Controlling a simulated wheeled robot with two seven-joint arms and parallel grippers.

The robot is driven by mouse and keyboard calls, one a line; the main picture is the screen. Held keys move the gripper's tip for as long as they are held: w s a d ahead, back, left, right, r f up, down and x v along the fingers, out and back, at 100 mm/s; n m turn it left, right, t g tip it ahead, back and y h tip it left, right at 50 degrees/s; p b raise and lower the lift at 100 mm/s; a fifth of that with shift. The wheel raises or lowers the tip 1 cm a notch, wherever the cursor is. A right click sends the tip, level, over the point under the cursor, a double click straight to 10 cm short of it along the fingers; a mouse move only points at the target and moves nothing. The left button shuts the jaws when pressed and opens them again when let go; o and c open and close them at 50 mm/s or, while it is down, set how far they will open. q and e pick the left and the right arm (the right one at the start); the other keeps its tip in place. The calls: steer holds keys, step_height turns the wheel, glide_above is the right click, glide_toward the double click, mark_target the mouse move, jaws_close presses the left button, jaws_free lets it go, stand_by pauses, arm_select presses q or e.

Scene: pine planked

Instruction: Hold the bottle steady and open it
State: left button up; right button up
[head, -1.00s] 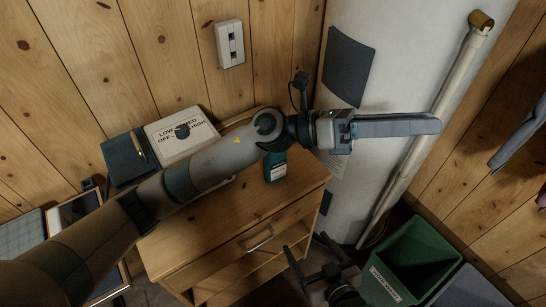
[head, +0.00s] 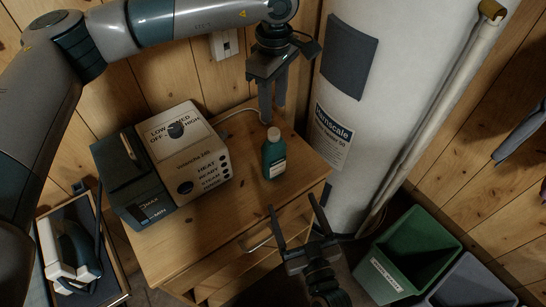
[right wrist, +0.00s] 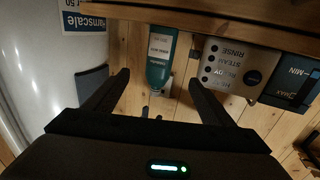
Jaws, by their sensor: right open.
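A teal bottle (head: 274,161) with a pale cap (head: 273,134) and a white label stands upright on the wooden cabinet (head: 225,220). It also shows upside down in the right wrist view (right wrist: 160,62), framed between the right fingers with space on both sides. My left gripper (head: 273,113) points down just behind and above the cap, its two fingers apart and nothing seen between them; I cannot tell whether it touches the cap. My right gripper (head: 291,210) is open and empty, in front of and below the bottle, its fingers toward it.
A cream control box (head: 187,150) and a dark box (head: 135,185) stand left of the bottle. A white tank (head: 385,100) with a pipe (head: 430,120) rises at the right. A green bin (head: 410,255) stands on the floor. The cabinet top around the bottle is clear.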

mark_target(276, 164)
steer(key=shift+w, duration=0.15)
steer(key=x, duration=1.7)
steer(key=shift+a, duration=0.15)
jaws_close()
arm_select(q)
steer(key=m, duration=0.4)
steer(key=shift+m, duration=0.4)
steer(key=m, duration=0.8)
steer(key=shift+m, duration=0.3)
steer(key=m, duration=0.4)
steer(key=shift+m, duration=0.3)
